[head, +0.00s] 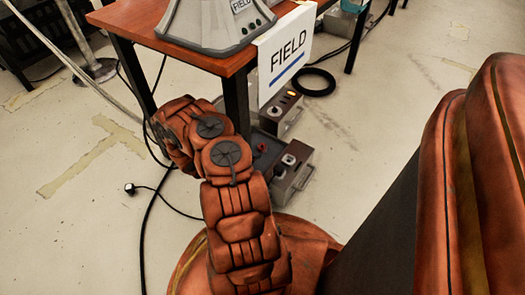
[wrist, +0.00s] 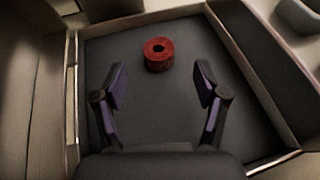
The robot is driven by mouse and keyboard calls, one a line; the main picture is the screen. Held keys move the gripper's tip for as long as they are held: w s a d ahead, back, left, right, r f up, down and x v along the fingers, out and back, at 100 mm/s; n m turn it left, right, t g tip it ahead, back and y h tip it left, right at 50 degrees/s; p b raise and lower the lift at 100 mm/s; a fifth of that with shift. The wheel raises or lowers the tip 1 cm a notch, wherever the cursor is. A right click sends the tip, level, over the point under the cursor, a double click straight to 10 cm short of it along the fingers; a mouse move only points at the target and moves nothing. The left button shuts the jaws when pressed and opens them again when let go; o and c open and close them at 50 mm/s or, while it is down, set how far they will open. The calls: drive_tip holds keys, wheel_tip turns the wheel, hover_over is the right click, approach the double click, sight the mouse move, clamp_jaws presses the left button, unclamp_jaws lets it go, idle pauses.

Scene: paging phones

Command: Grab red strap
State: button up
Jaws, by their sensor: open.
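The red strap (wrist: 158,54) is a small rolled ring with a dark hole. In the wrist view it lies on the dark floor of an open tray, toward the far side. My gripper (wrist: 160,80) is open and empty, with its two fingers apart. The strap shows beyond the fingertips, roughly centred between them, and is not held. In the head view a small red spot (head: 262,147), probably the strap, shows on a dark box under the table. My arm partly hides that area, and the gripper fingers do not show there.
The tray's pale wall (wrist: 258,77) rises right of the strap. In the head view, a wooden table (head: 133,17) with a FIELD sign (head: 286,54) stands above. Grey boxes (head: 291,172) sit beside the dark box. Black cables (head: 148,215) lie on the floor.

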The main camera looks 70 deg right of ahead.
sight(261, 147)
drive_tip(key=b+x, duration=0.3)
drive_tip(key=x, duration=0.2)
drive_tip(key=shift+d+f, duration=0.15)
drive_tip(key=shift+f, duration=0.1)
drive_tip(key=shift+s+d+b, duration=0.15)
drive_tip(key=shift+d+b, duration=0.15)
drive_tip(key=shift+d, duration=0.15)
drive_tip(key=shift+c, duration=0.3)
drive_tip(key=c, duration=0.9)
